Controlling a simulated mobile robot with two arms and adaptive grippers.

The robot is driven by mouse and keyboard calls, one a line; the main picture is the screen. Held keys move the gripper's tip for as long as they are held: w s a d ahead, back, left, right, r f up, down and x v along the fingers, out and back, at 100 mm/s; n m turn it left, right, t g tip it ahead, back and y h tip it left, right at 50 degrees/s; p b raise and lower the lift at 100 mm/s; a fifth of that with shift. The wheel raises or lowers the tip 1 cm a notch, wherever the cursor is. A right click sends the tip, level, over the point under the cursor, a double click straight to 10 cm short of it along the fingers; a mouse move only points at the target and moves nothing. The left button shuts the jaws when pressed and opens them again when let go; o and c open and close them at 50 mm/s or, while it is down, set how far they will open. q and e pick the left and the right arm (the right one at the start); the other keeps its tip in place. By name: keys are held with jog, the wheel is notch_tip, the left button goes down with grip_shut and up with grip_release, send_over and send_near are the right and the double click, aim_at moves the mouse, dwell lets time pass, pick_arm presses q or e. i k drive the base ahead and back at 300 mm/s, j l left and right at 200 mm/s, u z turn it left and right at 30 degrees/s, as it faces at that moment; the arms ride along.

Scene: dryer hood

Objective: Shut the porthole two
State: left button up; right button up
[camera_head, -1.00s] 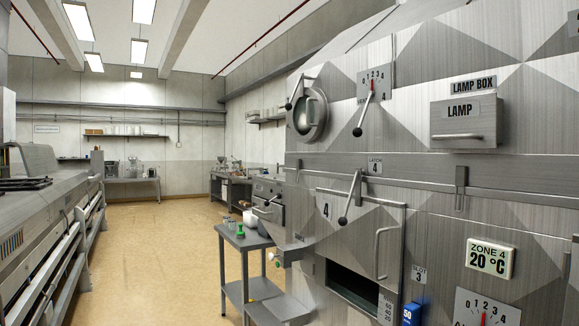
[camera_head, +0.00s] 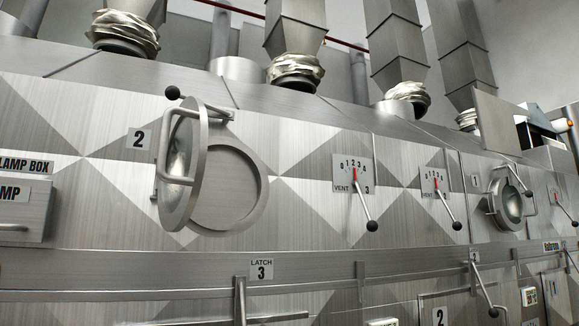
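Porthole two is in the upper middle left of the head view, beside a plate marked 2 (camera_head: 138,138). Its round steel door (camera_head: 182,165) stands open, swung out from the panel and seen at a steep angle. A bar handle (camera_head: 160,160) is on the door's left side, and a lever with a black ball (camera_head: 172,92) is at its top. The round opening (camera_head: 235,187) shows to the right of the door, partly hidden by it. Neither of my grippers is in view.
Vent levers (camera_head: 362,200) stick out between the two. A lamp box (camera_head: 25,205) is at the left edge, and a latch 3 plate (camera_head: 261,269) is below. Ducts (camera_head: 295,40) rise above.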

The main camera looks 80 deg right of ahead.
aim_at(182, 158)
jog(key=z, duration=1.75)
